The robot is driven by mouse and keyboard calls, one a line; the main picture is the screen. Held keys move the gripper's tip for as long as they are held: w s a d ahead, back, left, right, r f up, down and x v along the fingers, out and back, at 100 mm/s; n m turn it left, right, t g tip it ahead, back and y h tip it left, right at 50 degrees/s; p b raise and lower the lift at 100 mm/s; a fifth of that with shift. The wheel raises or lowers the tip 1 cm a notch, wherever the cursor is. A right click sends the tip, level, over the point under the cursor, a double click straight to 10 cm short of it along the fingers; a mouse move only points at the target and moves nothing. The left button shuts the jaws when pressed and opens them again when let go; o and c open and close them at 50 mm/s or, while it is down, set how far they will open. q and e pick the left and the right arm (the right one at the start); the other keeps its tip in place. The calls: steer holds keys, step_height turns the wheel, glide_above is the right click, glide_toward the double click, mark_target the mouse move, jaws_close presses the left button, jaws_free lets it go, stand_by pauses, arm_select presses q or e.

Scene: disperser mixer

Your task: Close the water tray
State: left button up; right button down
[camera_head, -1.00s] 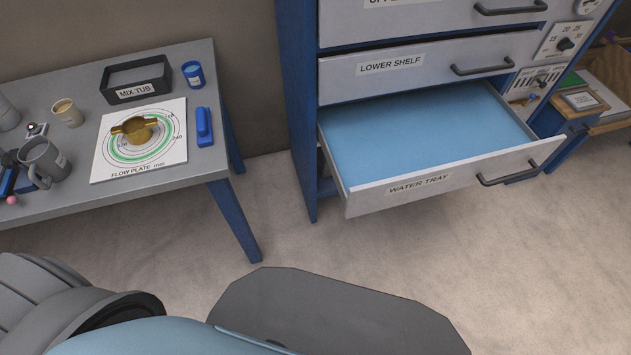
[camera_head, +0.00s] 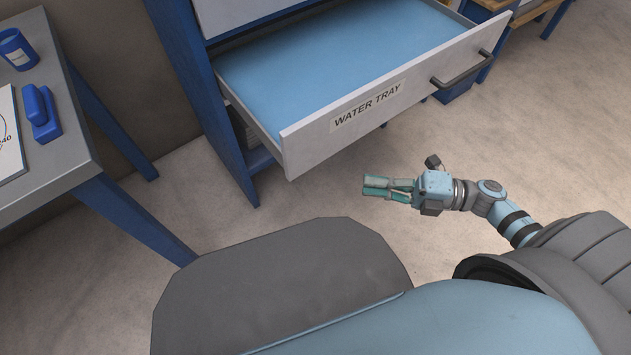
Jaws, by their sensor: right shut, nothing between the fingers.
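The water tray (camera_head: 300,143) is a grey-fronted drawer with a light blue inside, labelled WATER TRAY. It is pulled well out of the blue-framed cabinet. Its dark bar handle (camera_head: 462,70) is on the right part of the front. My right gripper (camera_head: 368,186) is below and in front of the tray's front panel in the picture, apart from it. Its teal fingers are together and empty, pointing left. My left gripper is not in view.
A grey table (camera_head: 60,178) with blue legs stands at the left, with a blue cup (camera_head: 17,50) and a blue block (camera_head: 40,115) on it. Another blue and wooden stand is at the upper right. The floor before the tray is clear.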

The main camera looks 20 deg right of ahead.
glide_toward(290, 160)
steer(key=s+a, duration=0.2)
steer(key=a, duration=0.1)
steer(key=w, duration=0.2)
steer(key=w+a+b, duration=0.1)
steer(key=w, duration=0.1)
steer(key=shift+w+a+f, duration=0.1)
